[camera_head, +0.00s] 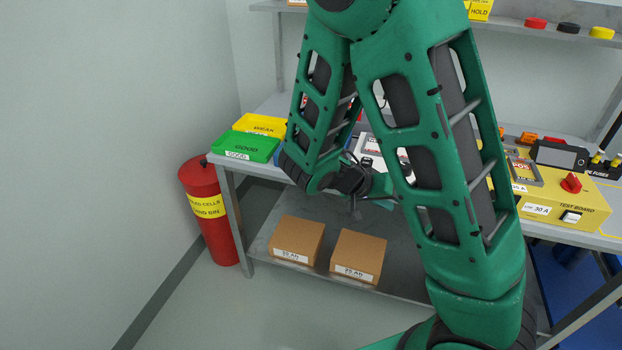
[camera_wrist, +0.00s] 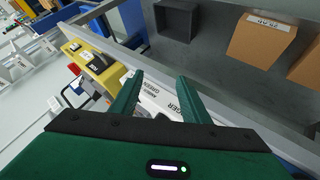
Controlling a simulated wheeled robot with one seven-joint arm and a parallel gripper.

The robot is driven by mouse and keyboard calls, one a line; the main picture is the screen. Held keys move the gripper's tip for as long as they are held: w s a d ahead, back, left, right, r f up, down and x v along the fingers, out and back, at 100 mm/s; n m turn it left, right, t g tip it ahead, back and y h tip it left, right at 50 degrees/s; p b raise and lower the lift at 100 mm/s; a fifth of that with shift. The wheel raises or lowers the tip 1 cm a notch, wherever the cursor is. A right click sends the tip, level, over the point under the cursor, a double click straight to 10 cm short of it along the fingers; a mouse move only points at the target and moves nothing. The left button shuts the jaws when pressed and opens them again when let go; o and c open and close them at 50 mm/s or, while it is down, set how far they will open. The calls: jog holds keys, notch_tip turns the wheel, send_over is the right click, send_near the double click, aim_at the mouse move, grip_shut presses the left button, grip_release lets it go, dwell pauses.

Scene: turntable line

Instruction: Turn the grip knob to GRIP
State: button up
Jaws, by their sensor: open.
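My gripper (camera_wrist: 158,84) is open, with its two green fingers spread and nothing held between them. In the head view my gripper (camera_head: 382,186) is partly covered by my own arm, at the front edge of the bench. In the wrist view a yellow box (camera_wrist: 79,49) lies beyond and left of the fingers. A white unit (camera_wrist: 152,98) with a partly readable "GREEN" label shows between and beyond the fingers.
The yellow test board (camera_head: 546,200) with a red knob (camera_head: 571,183) stands at the right. A green GOOD tray (camera_head: 246,146) and yellow WEAK tray (camera_head: 262,122) sit at the bench's left. Cardboard boxes (camera_head: 298,240) lie on the lower shelf. A red bin (camera_head: 207,225) stands left.

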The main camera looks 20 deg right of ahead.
jog(key=w+a+f+n+t, duration=0.1)
jog(key=w+a+n+t, duration=0.1)
jog(key=w+a+t, duration=0.4)
jog(key=w+a+f+n+t, duration=0.15)
jog(key=a+t, duration=0.25)
jog(key=a, duration=0.5)
jog(key=w+a+n+t, duration=0.3)
jog(key=w+a+t, duration=0.1)
jog(key=a, duration=0.3)
jog(key=x, duration=1)
jog(key=shift+r+h, duration=0.2)
jog(key=shift+h, duration=0.1)
jog(key=shift+s+d, duration=0.1)
jog(key=c, duration=0.8)
